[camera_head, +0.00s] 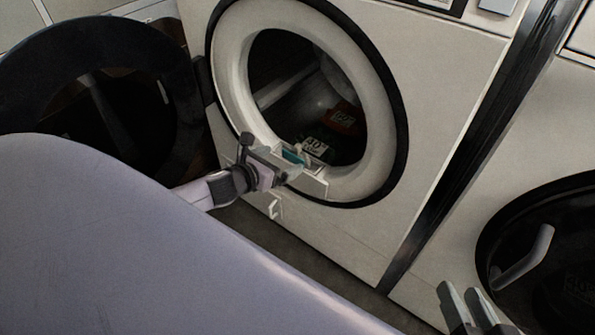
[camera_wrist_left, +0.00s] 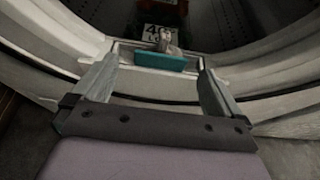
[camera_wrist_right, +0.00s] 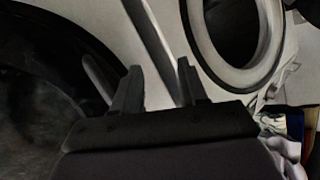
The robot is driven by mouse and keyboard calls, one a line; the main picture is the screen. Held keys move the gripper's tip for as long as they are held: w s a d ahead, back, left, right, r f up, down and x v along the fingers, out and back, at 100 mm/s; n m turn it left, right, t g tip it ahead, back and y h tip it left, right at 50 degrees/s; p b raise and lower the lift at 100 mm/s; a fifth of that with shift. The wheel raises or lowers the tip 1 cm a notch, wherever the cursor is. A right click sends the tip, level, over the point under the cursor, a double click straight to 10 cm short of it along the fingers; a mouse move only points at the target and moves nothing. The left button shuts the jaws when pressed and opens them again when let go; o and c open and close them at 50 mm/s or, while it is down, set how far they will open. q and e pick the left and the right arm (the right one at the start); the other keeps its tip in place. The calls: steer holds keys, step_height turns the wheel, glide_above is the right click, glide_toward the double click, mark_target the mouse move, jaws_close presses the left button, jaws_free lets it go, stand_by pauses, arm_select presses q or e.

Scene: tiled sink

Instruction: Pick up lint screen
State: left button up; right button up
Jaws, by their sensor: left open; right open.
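The lint screen (camera_head: 293,156) is a teal strip with a small light grip on top. It sits in a slot in the lower rim of the open dryer (camera_head: 375,180). In the left wrist view the lint screen (camera_wrist_left: 160,61) shows centred between my fingers, with its grey grip upright. My left gripper (camera_head: 276,166) is open at the slot, with one finger on each side of the screen's line. I cannot tell whether the fingers touch it. My right gripper (camera_head: 461,293) is open and empty, low at the right, away from the screen.
The dryer's round door (camera_head: 85,65) stands open at the left. Dark items with printed labels (camera_head: 342,117) lie inside the drum. A second dryer with a closed dark door (camera_head: 555,265) and a handle (camera_head: 525,262) is at the right, near my right gripper.

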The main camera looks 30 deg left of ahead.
mark_target(292, 156)
arm_select(q)
steer(key=b+x, duration=0.1)
steer(key=x, duration=0.2)
steer(key=shift+w+d+f+b, duration=0.15)
steer(key=shift+f+b, duration=0.15)
steer(key=shift+b, duration=0.1)
steer(key=shift+w+f, duration=0.1)
steer(key=shift+w, duration=0.35)
arm_select(e)
steer(key=shift+s+d+n+t+h, duration=0.1)
steer(key=shift+d+n+t+h, duration=0.3)
steer(key=shift+d, duration=0.4)
arm_select(q)
steer(key=shift+c, duration=0.3)
steer(key=c, duration=1.3)
steer(key=shift+c, duration=0.2)
